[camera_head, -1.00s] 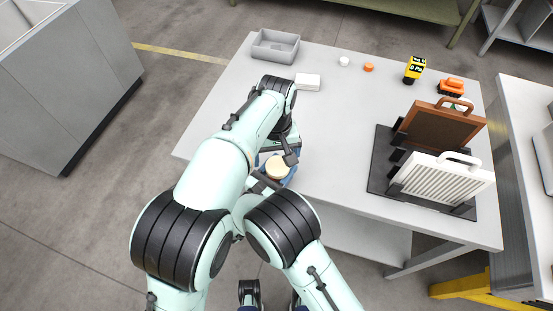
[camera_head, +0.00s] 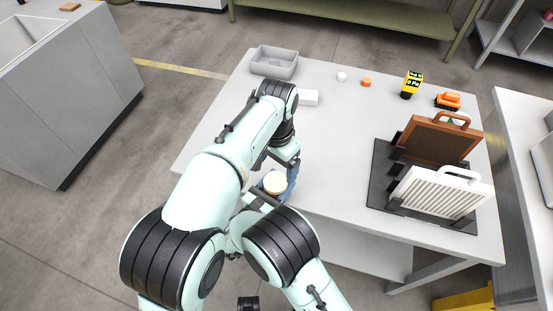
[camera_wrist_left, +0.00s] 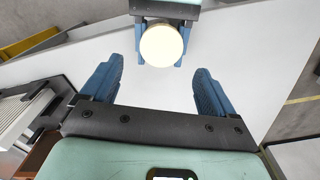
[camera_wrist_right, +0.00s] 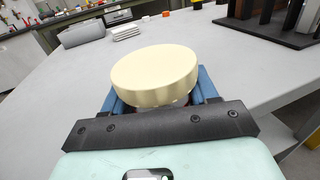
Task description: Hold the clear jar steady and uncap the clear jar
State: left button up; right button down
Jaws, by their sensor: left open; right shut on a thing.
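The clear jar is mostly hidden under its round cream lid (camera_head: 275,183), which is at the table's front edge in the head view. The lid also shows in the left wrist view (camera_wrist_left: 161,45) and fills the middle of the right wrist view (camera_wrist_right: 155,75). A sliver of the jar (camera_wrist_right: 180,102) shows below the lid there. My right gripper (camera_wrist_right: 160,98) is shut on the jar, its blue fingers either side below the lid. My left gripper (camera_wrist_left: 157,75) is open and empty, its fingers apart, with the lid ahead of and between them in its view.
A grey bin (camera_head: 275,62) and a white block (camera_head: 309,97) are at the table's back left. A white cap (camera_head: 342,76), an orange cap (camera_head: 366,82), a yellow device (camera_head: 411,85) and an orange toy (camera_head: 448,101) are at the back. A black rack (camera_head: 380,185) holds panels. The table's middle is clear.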

aim_at(277, 181)
pick_arm(q)
notch_tip(277, 181, down, 7)
jog(key=shift+r, duration=0.1)
dwell(0.3)
jog(key=c, duration=1.1)
jog(key=shift+n, duration=1.7)
jog(key=o, duration=1.2)
jog(key=shift+c, duration=0.2)
jog(key=shift+r, duration=2.3)
